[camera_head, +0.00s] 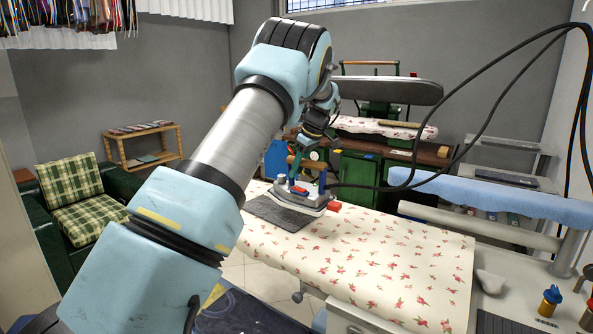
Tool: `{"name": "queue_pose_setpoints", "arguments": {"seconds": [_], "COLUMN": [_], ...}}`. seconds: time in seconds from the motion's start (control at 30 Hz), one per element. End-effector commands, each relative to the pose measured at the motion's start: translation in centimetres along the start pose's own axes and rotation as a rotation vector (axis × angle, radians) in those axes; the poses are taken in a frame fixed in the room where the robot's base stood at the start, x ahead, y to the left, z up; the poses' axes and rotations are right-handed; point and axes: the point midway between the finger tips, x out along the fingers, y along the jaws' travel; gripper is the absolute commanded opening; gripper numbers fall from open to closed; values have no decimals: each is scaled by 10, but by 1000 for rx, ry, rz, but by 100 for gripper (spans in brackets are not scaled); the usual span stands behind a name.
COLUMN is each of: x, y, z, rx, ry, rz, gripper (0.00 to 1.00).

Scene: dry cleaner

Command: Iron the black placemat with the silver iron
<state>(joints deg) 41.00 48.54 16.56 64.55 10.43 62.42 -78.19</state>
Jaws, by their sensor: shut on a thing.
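The silver iron (312,199) has blue posts and a red part, and a black cable runs from it. It sits at the right side of the black placemat (280,214), partly over it. I cannot tell whether its sole touches the mat. The placemat lies flat on the flower-printed ironing table near its far left edge. My gripper (298,170) reaches down onto the iron from above and is shut on it. My arm crosses the picture and hides part of the view behind it.
The flower-printed table (370,265) is mostly clear in front and right. A red block (333,206) is beside the iron. Black cables (465,150) hang at the right. A yellow-and-blue bottle (550,300) stands at the right front. A green plaid armchair (78,195) is at the left.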

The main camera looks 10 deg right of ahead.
Motion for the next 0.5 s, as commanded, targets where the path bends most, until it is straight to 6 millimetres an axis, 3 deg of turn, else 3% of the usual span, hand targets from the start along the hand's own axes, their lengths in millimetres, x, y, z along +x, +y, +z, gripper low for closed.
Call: {"name": "queue_pose_setpoints", "arguments": {"seconds": [0.17,0.5], "x": [-1,18], "y": [1,1], "z": [-2,6], "rx": [-3,-2], "ry": [5,5], "rz": [8,8], "gripper": [0,0]}}
